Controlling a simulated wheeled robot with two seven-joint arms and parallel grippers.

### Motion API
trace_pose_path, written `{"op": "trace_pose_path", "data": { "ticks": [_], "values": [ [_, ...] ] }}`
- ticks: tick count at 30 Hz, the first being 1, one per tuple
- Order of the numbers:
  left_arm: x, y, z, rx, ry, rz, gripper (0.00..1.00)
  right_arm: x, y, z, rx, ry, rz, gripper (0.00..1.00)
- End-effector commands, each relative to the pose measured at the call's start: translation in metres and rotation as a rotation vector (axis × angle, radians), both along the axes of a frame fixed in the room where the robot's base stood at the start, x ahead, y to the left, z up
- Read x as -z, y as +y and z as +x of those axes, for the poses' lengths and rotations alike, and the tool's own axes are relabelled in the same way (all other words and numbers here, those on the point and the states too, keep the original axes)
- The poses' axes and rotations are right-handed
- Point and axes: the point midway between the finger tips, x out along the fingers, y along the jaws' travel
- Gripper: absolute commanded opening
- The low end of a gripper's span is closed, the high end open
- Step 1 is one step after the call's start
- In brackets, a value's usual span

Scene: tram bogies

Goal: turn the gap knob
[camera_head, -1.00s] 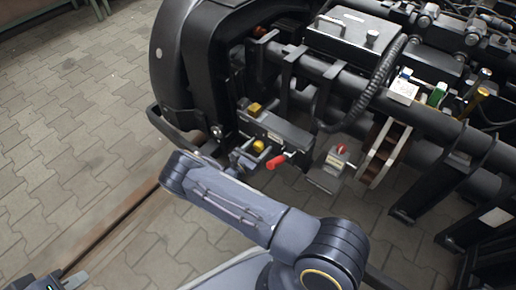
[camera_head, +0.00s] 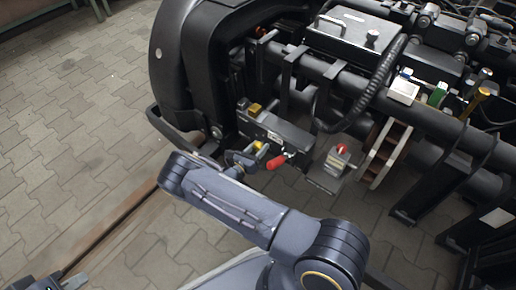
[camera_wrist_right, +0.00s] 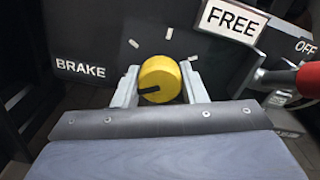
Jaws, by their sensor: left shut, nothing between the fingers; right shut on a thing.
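A yellow knob (camera_wrist_right: 160,80) with a black pointer mark sits between the two fingers of my right gripper (camera_wrist_right: 159,71) in the right wrist view. The mark points left, slightly downward. My right gripper is shut on this knob. In the head view the gripper (camera_head: 250,156) reaches the lower yellow knob (camera_head: 264,147), which it partly hides, on the dark box (camera_head: 280,130). A second yellow knob (camera_head: 255,109) sits higher on the same box. My left gripper (camera_head: 68,283) shows only partly at the bottom left corner, shut and away from the bogie.
A red handle (camera_head: 277,162) stands just right of the right gripper, near FREE (camera_wrist_right: 233,20) and OFF labels. A grey plate with a red button (camera_head: 342,149) is further right. A black bar (camera_head: 165,130) curves out at left. Paved floor lies open left.

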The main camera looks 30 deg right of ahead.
Motion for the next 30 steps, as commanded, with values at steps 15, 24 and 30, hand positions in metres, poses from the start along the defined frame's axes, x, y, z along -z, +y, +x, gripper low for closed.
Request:
{"op": "trace_pose_path", "data": {
  "ticks": [15,24,30],
  "values": [
    [0.0,0.0,0.0,0.0,0.0,0.0,0.0,0.0,0.0,0.0,-0.001,-0.001,0.001,0.59],
    [-0.008,0.0,0.0,0.0,0.0,0.0,0.0,-0.002,0.019,-0.007,-0.005,0.001,0.002,0.59],
    [-0.018,0.0,0.0,0.0,0.0,0.0,0.0,-0.002,0.051,-0.021,-0.005,0.001,0.002,0.59]
  ]
}}
